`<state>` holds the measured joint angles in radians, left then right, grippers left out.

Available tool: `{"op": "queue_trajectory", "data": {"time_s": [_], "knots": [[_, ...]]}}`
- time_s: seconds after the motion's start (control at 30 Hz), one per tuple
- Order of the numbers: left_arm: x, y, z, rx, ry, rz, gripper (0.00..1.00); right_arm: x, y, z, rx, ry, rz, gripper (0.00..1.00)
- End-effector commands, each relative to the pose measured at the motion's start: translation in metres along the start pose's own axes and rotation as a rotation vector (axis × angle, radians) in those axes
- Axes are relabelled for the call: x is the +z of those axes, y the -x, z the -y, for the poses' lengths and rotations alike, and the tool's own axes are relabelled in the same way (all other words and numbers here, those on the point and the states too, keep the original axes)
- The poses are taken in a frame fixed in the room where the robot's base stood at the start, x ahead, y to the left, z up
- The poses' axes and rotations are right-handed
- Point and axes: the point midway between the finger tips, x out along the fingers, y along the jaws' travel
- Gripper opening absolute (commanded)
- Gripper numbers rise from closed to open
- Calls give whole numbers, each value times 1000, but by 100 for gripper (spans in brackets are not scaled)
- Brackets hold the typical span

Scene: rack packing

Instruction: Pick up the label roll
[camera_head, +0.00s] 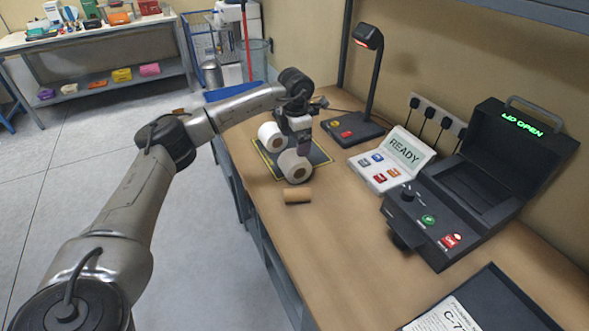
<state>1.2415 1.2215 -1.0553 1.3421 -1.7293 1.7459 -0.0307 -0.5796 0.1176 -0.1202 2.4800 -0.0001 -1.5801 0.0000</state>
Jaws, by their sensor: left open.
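Two white label rolls with brown cores are on the workbench (345,215). The upper roll (266,131) and the lower roll (286,164) are close together by a dark mat with a yellow border (254,147). My left gripper (301,145) is open and points down just behind and right of the rolls. Its fingertips are small and partly hidden, so I cannot tell whether they touch a roll. My right gripper is not in view.
A brown cardboard tube (297,196) lies in front of the rolls. A black lamp (371,60) stands behind, right of the gripper. A white READY panel (404,151) and an open black case (496,160) sit further right. A dark tray with a paper (497,293) is nearest.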

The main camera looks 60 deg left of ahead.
Motion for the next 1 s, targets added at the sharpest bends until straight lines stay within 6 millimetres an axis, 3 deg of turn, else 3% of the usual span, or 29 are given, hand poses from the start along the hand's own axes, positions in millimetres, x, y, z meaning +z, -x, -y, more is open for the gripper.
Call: {"op": "queue_trajectory", "data": {"time_s": [0.1,0.47,0.8,1.0], "knots": [[0,-14,0,0,0,1,100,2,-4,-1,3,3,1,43],[0,-30,0,-1,-1,1,100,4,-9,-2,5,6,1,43],[-1,-70,-2,-2,-1,2,100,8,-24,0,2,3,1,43],[-1,-74,-2,-2,-1,2,100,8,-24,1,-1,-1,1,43]]}}
